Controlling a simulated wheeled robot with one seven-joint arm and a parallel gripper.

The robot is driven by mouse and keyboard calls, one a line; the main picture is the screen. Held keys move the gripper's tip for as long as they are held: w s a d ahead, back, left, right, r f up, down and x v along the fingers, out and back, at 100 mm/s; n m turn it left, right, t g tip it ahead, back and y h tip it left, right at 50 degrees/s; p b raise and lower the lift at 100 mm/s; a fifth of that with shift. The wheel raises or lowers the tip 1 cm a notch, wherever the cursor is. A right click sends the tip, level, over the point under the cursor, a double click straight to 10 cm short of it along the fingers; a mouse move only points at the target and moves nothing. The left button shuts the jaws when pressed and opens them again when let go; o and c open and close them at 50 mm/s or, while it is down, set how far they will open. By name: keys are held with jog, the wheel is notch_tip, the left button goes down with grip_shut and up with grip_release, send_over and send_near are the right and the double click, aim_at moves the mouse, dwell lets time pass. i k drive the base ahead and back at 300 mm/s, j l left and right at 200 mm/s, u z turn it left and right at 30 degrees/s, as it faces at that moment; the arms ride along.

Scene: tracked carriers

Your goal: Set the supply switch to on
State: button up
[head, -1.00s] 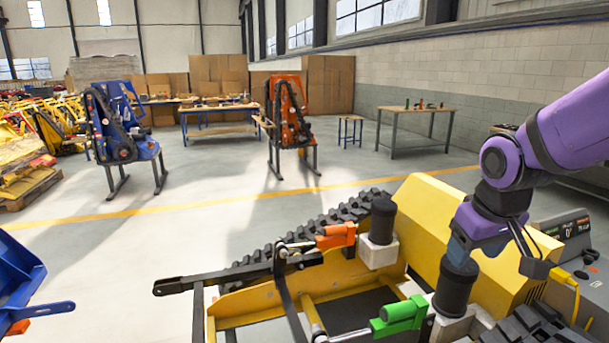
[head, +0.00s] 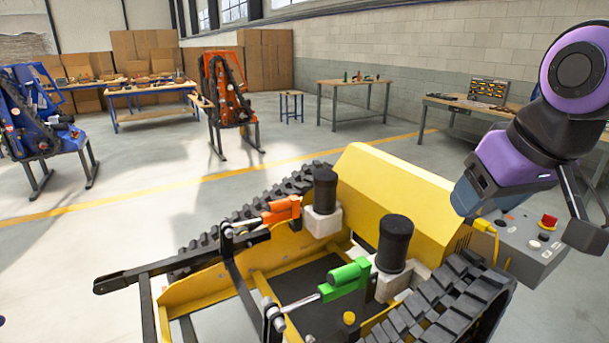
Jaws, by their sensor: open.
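A grey control box (head: 518,262) stands at the right, beside the yellow tracked carrier (head: 395,195). A red knob on a yellow base (head: 548,221) and several small controls show on its top. I cannot tell which of these is the supply switch; part of the panel is hidden behind my gripper. My gripper (head: 522,212) is open and empty, over the box's left and back part in the head view. One dark finger shows at the right; the other side is partly hidden by the blue-purple hand. I see no contact with the box.
A yellow cable (head: 486,226) runs into the box near the carrier. A black track (head: 440,300) lies in front, with black cylinders, a green part (head: 347,277) and an orange part (head: 281,209) on the carrier. Workbenches stand behind.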

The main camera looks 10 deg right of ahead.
aim_at(548, 219)
jog(key=l+z, duration=0.45)
jog(key=l, duration=0.2)
jog(key=l+z, duration=0.45)
jog(key=l, duration=0.2)
jog(key=i+j, duration=0.05)
